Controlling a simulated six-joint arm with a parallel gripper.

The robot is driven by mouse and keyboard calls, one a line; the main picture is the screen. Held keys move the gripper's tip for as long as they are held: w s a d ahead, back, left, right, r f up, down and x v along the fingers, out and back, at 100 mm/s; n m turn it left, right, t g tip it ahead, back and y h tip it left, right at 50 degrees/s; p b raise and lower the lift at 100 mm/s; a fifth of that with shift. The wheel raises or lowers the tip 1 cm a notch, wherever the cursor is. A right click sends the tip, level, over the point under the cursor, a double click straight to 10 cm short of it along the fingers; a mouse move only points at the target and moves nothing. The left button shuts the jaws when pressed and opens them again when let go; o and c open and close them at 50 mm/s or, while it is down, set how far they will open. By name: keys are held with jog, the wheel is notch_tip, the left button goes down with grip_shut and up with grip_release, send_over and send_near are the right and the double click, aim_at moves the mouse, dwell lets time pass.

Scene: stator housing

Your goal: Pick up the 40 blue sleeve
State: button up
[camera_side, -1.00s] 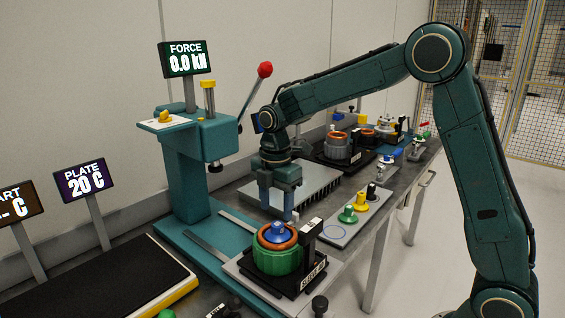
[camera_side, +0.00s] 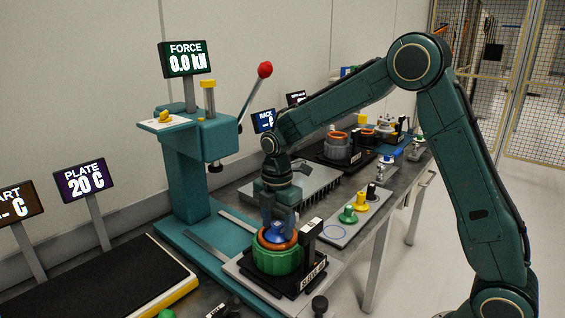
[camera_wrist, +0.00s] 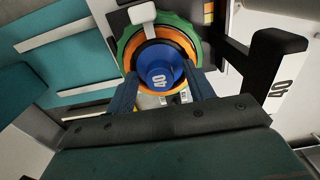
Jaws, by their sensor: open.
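The blue sleeve (camera_wrist: 160,78), marked 40, sits inside an orange ring (camera_wrist: 127,57) in a green housing (camera_wrist: 122,40). In the side view the sleeve (camera_side: 273,235) stands upright at the centre of the green housing (camera_side: 277,262). My gripper (camera_side: 280,218) is open just above it, pointing down. In the wrist view my gripper (camera_wrist: 161,84) has one finger on each side of the sleeve. I cannot tell whether the fingers touch it. The far finger is partly hidden in the side view.
A black post (camera_wrist: 272,75), marked 40, rises right beside the housing. The press (camera_side: 185,165) stands to the left. A tray (camera_side: 345,225) with green, yellow and black parts lies to the right. A finned plate (camera_side: 310,182) is behind.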

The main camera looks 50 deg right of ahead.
aim_at(278, 224)
dwell(0.3)
grip_shut()
notch_tip(278, 224, up, 20)
dwell(0.9)
dwell(0.5)
